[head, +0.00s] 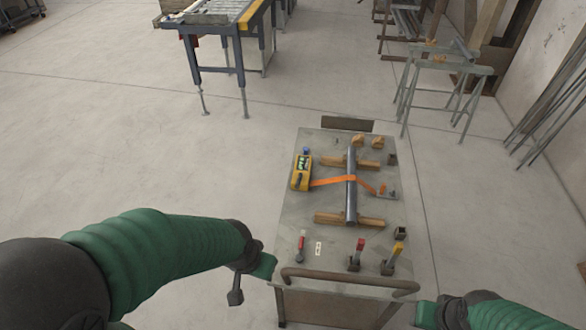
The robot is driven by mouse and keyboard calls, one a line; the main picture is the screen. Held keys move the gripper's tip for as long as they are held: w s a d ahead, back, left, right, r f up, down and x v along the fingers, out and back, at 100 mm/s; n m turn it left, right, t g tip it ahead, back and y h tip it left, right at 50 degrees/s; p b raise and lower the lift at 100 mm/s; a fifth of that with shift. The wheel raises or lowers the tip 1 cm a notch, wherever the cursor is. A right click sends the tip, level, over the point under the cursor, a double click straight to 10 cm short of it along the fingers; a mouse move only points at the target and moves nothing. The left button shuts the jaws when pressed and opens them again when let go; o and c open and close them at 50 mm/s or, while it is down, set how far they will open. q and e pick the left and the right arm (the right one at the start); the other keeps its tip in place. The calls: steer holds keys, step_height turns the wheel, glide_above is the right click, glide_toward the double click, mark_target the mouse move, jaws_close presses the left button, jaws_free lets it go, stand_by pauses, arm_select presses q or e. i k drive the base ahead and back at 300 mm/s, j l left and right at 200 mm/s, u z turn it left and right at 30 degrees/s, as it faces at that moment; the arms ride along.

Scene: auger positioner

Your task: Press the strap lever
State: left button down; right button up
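A grey cylinder (351,190) lies lengthwise on two wooden blocks on the cart top (330,232). An orange strap (334,181) crosses over it, from a yellow device (301,173) on the left to a small grey bracket with an orange-red lever (381,189) on the right. Which part is the strap lever is not certain. My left gripper (250,279) is by the cart's near left corner, apart from the strap. My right gripper (427,314) is low by the near right corner, partly cut off by the frame's bottom. Neither gripper's finger opening can be made out.
Near the cart's front edge are a red-handled tool (301,247), a red-handled clamp (357,256) and a yellow-handled clamp (393,259). A brown push bar (345,278) runs along that edge. A roller conveyor (225,22) and metal trestles (443,82) stand farther back. Floor left is clear.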

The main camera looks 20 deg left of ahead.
mark_target(298, 185)
steer(key=j+u, duration=0.1)
steer(key=u, duration=0.25)
steer(key=i+j+u, duration=0.1)
steer(key=u, duration=0.25)
steer(key=i+u, duration=0.15)
steer(key=u, duration=0.2)
steer(key=i+j+u, duration=0.15)
steer(key=i+u, duration=0.3)
steer(key=i+z, duration=0.1)
steer(key=z, duration=0.85)
steer(key=i+j+z, duration=0.1)
steer(key=z, duration=0.4)
steer(key=i+j+z, duration=0.1)
steer(key=z, duration=0.35)
steer(key=j+z, duration=0.1)
steer(key=z, duration=0.4)
steer(key=j+z, duration=0.15)
steer(key=z, duration=0.3)
steer(key=i+j, duration=0.05)
